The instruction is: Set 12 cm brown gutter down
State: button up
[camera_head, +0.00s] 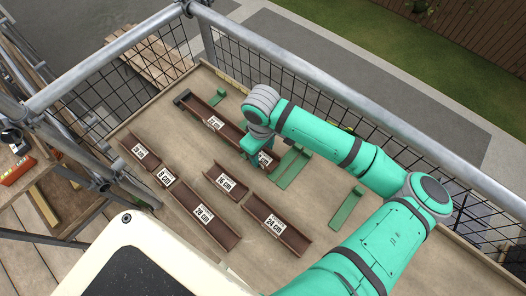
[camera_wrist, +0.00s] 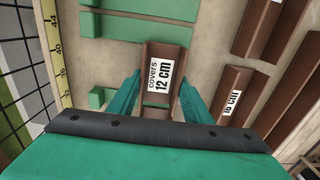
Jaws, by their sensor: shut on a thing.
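The 12 cm brown gutter (camera_wrist: 180,52) is a short U-shaped channel with a white label reading "covers 12 cm". In the wrist view it sits between the two green fingers of my gripper (camera_wrist: 161,97), which is shut on it. In the head view my gripper (camera_head: 250,146) is over the far part of the wooden deck, and the brown end of the gutter (camera_head: 273,160) shows to its right, beside a longer brown gutter run (camera_head: 195,107). Whether the held gutter touches the deck cannot be told.
Other labelled brown gutters lie nearer, including a 16 cm piece (camera_head: 226,180) and a 24 cm piece (camera_head: 279,225). Green strips (camera_head: 290,168) lie to the right. A metal railing (camera_head: 290,65) borders the deck. A yellow measuring tape (camera_wrist: 57,55) shows in the wrist view.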

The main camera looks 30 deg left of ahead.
aim_at(262, 158)
jog(key=shift+f, duration=0.15)
jog(key=o, duration=1.1)
jog(key=shift+s, duration=0.2)
notch_tip(262, 158, up, 13)
jog(key=shift+w+f, duration=0.1)
jog(key=shift+w, duration=0.05)
